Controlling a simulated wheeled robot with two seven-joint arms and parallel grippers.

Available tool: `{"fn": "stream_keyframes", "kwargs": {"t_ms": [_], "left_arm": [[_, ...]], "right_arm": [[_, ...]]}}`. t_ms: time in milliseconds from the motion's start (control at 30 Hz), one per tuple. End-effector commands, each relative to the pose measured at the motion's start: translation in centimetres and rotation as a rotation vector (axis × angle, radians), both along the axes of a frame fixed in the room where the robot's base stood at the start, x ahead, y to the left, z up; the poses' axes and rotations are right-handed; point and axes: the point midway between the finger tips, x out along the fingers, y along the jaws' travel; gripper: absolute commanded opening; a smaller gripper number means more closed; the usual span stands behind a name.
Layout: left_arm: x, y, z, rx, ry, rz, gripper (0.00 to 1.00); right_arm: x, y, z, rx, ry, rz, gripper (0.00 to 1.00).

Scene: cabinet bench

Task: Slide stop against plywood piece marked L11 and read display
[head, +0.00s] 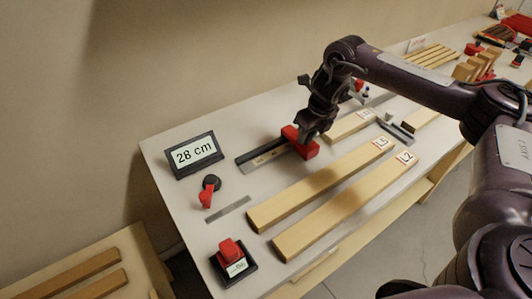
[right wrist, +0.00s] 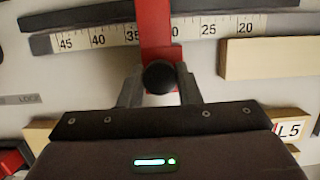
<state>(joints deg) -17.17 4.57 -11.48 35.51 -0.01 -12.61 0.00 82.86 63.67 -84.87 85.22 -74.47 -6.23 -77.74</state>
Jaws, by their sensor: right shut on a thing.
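The red stop (head: 300,141) sits on the dark ruler rail (head: 249,165). My right gripper (head: 307,134) is shut on the stop's black knob (right wrist: 160,77). In the right wrist view the stop (right wrist: 156,28) crosses the scale between the 35 and 25 marks. A pale wood piece (head: 345,127) lies right of the stop; its small label is hard to read. In the right wrist view a gap shows between the stop and this wood piece (right wrist: 270,58). The display (head: 194,154) reads 28 cm. My left gripper is not in view.
Long wood pieces marked L5 (head: 320,185) and L2 (head: 340,208) lie in front of the rail. A red-handled black switch (head: 208,189), a grey strip (head: 234,208) and a red-topped block (head: 231,255) stand at the left. More wood pieces (head: 430,54) lie at the far right.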

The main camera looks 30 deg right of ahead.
Motion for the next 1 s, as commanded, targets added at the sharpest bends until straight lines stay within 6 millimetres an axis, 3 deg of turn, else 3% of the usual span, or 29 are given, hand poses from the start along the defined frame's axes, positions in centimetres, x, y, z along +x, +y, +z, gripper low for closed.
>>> {"fn": "stream_keyframes", "kwargs": {"t_ms": [233, 700, 1000], "left_arm": [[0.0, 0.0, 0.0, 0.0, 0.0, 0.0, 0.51], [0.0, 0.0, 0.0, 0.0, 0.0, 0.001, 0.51], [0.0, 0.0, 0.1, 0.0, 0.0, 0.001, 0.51]], "right_arm": [[0.2, -1.5, 0.0, -0.001, -0.001, -0.003, 0.18], [0.3, -1.9, 0.0, -0.001, -0.001, -0.001, 0.18], [0.5, -3.5, 0.0, 0.001, -0.001, -0.003, 0.18]]}}
